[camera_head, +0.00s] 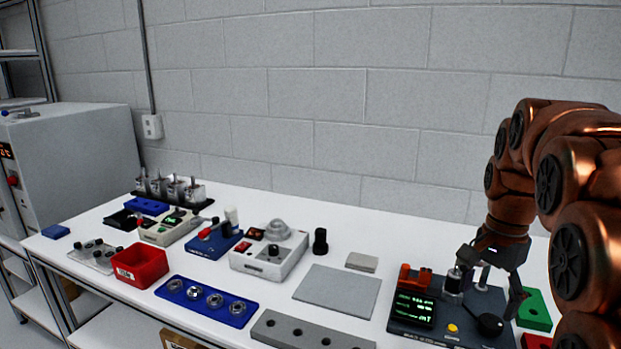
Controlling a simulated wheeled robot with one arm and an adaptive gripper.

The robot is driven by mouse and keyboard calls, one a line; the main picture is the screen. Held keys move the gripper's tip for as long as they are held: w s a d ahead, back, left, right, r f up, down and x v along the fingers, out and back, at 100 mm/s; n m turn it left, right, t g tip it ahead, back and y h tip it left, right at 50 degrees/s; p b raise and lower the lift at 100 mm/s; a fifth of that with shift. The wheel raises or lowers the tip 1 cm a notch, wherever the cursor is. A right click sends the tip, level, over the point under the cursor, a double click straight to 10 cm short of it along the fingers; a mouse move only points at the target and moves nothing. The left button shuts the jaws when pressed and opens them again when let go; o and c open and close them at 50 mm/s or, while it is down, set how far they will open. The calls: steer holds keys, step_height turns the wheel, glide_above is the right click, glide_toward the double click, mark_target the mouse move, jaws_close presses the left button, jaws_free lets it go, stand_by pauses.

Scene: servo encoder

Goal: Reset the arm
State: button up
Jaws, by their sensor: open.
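My copper-coloured arm comes in from the right side of the head view. My gripper (489,300) hangs at its end, pointing down over a dark test device with a green-lit screen (413,308). The dark fingers are spread apart. A small silver-and-black cylinder, likely a servo or encoder part (454,281), stands upright on the device near the left finger. I cannot tell whether the finger touches it. The right finger is near a black round knob on the device.
On the white table (225,280) stand a red bin (139,264), a blue tray with metal rings (206,300), a grey block with holes (310,331), a flat grey plate (337,290) and a white device (269,255). A green block (534,310) lies right of the test device. A block wall is behind.

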steer(key=s+a+f+n+p, duration=0.1)
steer(key=s+a+n, duration=0.3)
steer(key=s, duration=0.4)
steer(key=s+a+f+n+g+p, duration=0.1)
steer(key=s+a+f+n+p, duration=0.1)
steer(key=s, duration=0.6)
steer(key=s+a+f+n+p, duration=0.2)
steer(key=s+a+f+n, duration=0.2)
steer(key=s+a+n, duration=0.2)
steer(key=s+a, duration=0.1)
steer(key=s, duration=0.1)
steer(key=shift+s, duration=0.4)
steer(key=shift+a+f, duration=0.1)
